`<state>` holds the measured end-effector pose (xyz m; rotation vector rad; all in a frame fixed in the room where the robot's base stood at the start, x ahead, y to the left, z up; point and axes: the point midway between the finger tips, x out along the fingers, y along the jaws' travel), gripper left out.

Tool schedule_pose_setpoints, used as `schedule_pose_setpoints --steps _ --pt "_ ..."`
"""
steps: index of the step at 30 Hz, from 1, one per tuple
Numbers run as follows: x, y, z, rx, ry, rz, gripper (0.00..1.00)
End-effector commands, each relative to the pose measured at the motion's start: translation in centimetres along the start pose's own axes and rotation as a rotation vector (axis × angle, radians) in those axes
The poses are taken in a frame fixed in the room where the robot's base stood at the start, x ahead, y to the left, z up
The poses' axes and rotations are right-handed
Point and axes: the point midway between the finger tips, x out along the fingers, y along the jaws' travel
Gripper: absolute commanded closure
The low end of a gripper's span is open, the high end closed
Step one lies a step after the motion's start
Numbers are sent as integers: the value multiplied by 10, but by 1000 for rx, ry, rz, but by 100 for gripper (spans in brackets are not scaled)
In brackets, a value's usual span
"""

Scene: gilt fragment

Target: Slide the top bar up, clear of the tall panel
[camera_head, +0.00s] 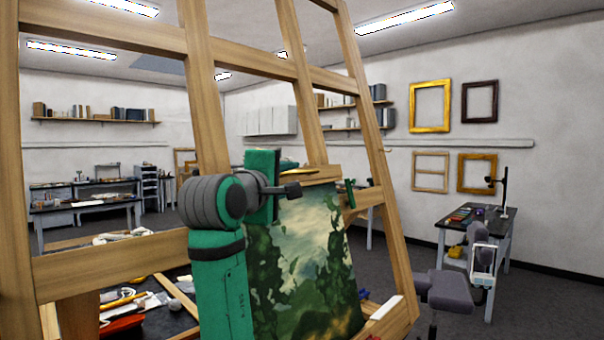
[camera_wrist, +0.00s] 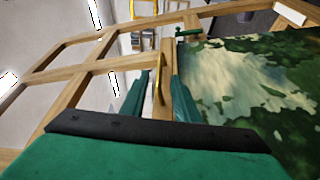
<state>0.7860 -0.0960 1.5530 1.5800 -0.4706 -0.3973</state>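The tall panel (camera_head: 310,265), painted in green and cream, stands on the wooden easel; it fills the right of the wrist view (camera_wrist: 240,75). The wooden top bar (camera_head: 326,171) lies along the panel's top edge. It appears beside the panel in the wrist view (camera_wrist: 170,55). A gold handle (camera_wrist: 158,80) is on the bar, partly visible in the head view (camera_head: 298,172). My gripper (camera_wrist: 159,90) is open, with its two green fingers on either side of the handle and gaps visible. The fingertips are hidden in the head view.
The easel's wooden posts and crossbars (camera_head: 110,265) surround my arm on both sides. A green knob (camera_head: 349,193) sits at the panel's right, also seen in the wrist view (camera_wrist: 190,32). A cluttered dark table lies lower left. A stool (camera_head: 447,290) stands at right.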

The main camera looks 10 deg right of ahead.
Motion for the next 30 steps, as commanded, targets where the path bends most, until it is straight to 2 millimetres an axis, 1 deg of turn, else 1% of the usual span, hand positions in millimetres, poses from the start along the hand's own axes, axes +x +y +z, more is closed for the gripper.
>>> schedule_pose_setpoints --steps 1,6,12,15,18,27,28,29,30 --pt "9 0 0 0 -1 -2 72" --pt "40 0 1 1 -1 -1 72" --pt "69 0 1 1 -1 -1 72" --pt "78 0 0 1 -1 0 72" --pt "83 0 0 1 0 0 72" --pt "85 0 0 2 0 1 72" --pt "85 0 0 2 0 1 77" --pt "85 0 0 2 0 1 84" --pt "85 0 0 2 0 1 94"
